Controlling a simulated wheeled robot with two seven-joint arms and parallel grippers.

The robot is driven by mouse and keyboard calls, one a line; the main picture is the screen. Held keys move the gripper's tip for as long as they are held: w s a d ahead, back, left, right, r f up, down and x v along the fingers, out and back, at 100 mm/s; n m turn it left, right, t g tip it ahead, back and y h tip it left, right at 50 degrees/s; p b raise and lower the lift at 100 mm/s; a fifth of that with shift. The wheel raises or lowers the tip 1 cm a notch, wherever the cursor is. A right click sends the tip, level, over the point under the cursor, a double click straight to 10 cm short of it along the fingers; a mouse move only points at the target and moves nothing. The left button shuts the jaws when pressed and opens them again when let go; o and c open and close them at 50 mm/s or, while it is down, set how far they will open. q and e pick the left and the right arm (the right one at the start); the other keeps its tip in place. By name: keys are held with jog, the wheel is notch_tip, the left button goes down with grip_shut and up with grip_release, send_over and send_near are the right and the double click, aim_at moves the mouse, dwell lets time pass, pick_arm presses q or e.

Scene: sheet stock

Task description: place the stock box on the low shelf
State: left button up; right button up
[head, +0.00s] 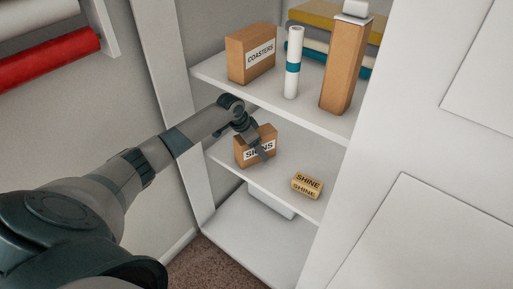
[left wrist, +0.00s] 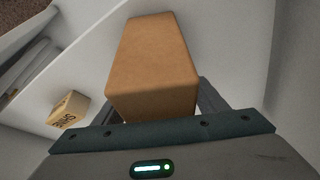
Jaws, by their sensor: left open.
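The stock box is a brown carton labelled SIGNS (head: 242,157), standing on the low shelf (head: 277,185) of a white cabinet. My left gripper (head: 258,148) is at the box, with a dark finger crossing in front of its label. In the left wrist view the brown box (left wrist: 152,65) stands between the two open fingers, its near end close to the palm. Its underside, and any contact between fingers and box, are hidden. My right gripper is not in view.
A small SHINE box (head: 307,185) lies on the same shelf, to the right. The upper shelf (head: 272,94) holds a COASTERS box (head: 251,54), a white roll (head: 293,62) and a tall brown box (head: 342,66). A white bin (head: 268,202) sits below. Cabinet side walls flank the shelves.

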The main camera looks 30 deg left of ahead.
pick_arm(q)
jog(key=shift+a+r, duration=0.1)
jog(key=shift+r, duration=0.35)
jog(key=shift+s+a+r, duration=0.1)
jog(key=shift+s+r, duration=0.15)
jog(key=shift+s, duration=0.1)
jog(key=s+a+p, duration=0.1)
jog(key=s+a, duration=0.4)
jog(key=s, duration=0.5)
jog(key=shift+s+a, duration=0.15)
jog(key=shift+s, duration=0.05)
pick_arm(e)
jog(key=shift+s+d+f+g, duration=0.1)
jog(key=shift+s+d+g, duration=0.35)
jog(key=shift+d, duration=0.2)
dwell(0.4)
